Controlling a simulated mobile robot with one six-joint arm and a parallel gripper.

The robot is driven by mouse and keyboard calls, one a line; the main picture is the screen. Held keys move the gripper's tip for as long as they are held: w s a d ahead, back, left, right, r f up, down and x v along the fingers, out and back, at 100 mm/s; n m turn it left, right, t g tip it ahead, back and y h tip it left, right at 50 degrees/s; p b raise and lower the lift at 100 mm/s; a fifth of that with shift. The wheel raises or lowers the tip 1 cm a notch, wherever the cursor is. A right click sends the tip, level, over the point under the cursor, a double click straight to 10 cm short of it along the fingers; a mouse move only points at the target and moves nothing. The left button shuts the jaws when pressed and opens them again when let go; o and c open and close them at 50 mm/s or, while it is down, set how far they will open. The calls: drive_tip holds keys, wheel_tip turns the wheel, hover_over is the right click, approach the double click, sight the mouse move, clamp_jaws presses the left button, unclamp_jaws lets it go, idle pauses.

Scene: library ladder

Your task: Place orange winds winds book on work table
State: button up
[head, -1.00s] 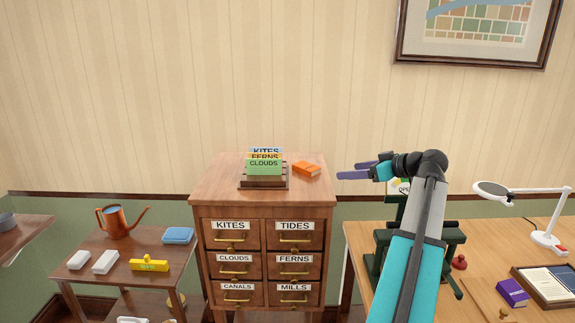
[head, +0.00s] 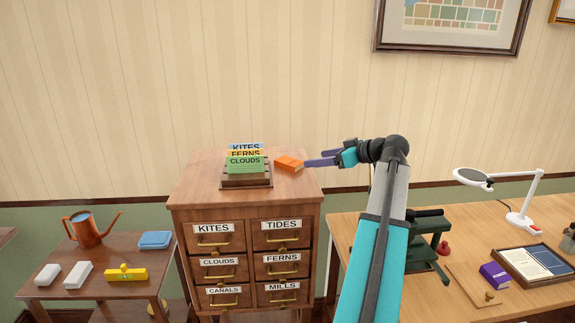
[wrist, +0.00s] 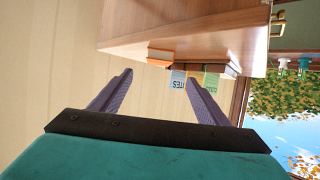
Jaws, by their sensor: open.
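The orange book (head: 289,164) lies flat on top of the wooden card cabinet (head: 245,211), right of the card rack. My gripper (head: 317,162) is open and empty just right of the book, its purple fingers pointing left towards it. In the wrist view the book (wrist: 160,56) shows beyond and between the spread fingers of my gripper (wrist: 160,85), apart from them. The work table (head: 450,235) stands at the right, partly hidden by my arm. No lettering is readable on the book.
A rack with KITES, FERNS and CLOUDS cards (head: 246,166) stands close left of the book. On the work table are a green press (head: 428,232), a purple book (head: 494,275), a tray (head: 535,262) and a lamp (head: 525,203). A side table (head: 100,275) stands at left.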

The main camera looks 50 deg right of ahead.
drive_tip(key=p, duration=0.2)
approach(291, 162)
drive_tip(key=shift+x, duration=2)
drive_tip(key=shift+f, duration=0.1)
drive_tip(key=p+x, duration=0.2)
drive_tip(key=shift+w+d, duration=0.1)
drive_tip(key=shift+w, duration=0.25)
drive_tip(key=shift+p+x, duration=0.55)
drive_tip(key=shift+x, duration=0.7)
drive_tip(key=shift+f, duration=0.15)
drive_tip(key=c, duration=1.3)
drive_tip(key=shift+r+b, duration=1.75)
drive_tip(key=shift+r, duration=3.3)
